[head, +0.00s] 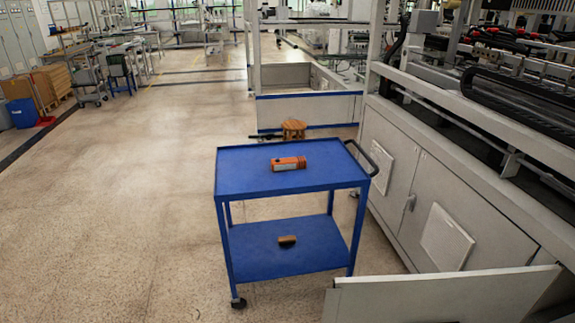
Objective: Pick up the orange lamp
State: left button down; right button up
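The orange lamp (288,163) is a short cylinder-like torch with dark parts. It lies on its side on the top shelf of a blue cart (240,179), near the middle. No gripper shows in the head view, so I cannot see how either one stands relative to the lamp. Nothing touches the lamp except the cart's top.
A small brown item (287,240) lies on the cart's lower shelf. A wooden stool (293,128) stands behind the cart. A large grey machine (420,185) is close on the right, and a pale panel (440,296) at front right. Open floor (130,200) lies to the left.

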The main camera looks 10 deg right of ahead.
aim_at(296, 163)
jog(key=z, duration=0.25)
jog(key=i+j+z, duration=0.15)
jog(key=j+z, duration=0.2)
jog(key=i+j+z, duration=0.15)
jog(key=z, duration=0.15)
jog(key=i+j+z, duration=0.1)
jog(key=j+z, duration=0.25)
jog(key=j, duration=0.15)
jog(key=j+z, duration=0.55)
jog(key=j, duration=1.95)
